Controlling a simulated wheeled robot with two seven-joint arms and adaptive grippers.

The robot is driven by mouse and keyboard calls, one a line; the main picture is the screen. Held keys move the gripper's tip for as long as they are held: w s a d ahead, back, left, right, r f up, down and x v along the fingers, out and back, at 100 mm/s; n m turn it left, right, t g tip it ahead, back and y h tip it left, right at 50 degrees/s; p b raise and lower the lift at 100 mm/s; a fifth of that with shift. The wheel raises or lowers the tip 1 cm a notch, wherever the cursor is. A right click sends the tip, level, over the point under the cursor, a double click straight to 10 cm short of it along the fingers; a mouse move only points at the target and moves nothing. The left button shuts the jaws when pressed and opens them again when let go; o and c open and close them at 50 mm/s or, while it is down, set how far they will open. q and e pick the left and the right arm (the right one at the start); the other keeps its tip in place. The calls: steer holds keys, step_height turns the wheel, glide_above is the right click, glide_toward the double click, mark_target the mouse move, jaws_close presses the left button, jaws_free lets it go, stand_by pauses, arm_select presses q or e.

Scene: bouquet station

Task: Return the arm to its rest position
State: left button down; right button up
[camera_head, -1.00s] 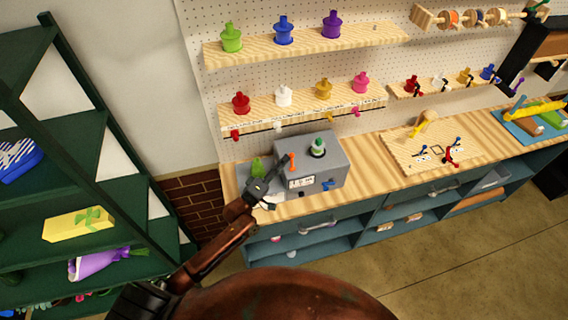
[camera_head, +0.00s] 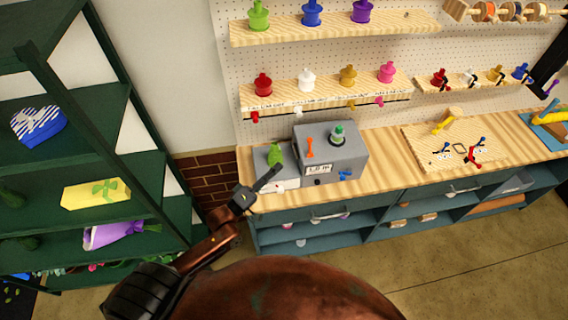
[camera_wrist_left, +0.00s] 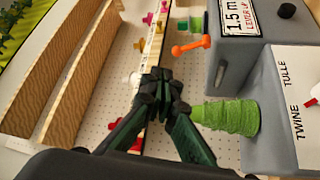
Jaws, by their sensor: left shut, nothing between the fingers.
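My left arm comes in from the lower left in the head view. Its gripper (camera_head: 268,178) is shut and empty, just in front of the left end of the grey machine (camera_head: 352,160). In the left wrist view the closed fingertips (camera_wrist_left: 160,88) meet with nothing between them. A green twine spool (camera_head: 275,154) stands on the machine's low left part, near the gripper and apart from it in the wrist view (camera_wrist_left: 230,117). My right gripper is not in view.
The wooden bench (camera_head: 385,151) carries the machine, with an orange lever (camera_head: 309,147), and a wooden board (camera_head: 425,152) to the right. Shelves of coloured spools hang above on the pegboard. A dark green rack (camera_head: 75,165) stands at left. The floor at lower right is clear.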

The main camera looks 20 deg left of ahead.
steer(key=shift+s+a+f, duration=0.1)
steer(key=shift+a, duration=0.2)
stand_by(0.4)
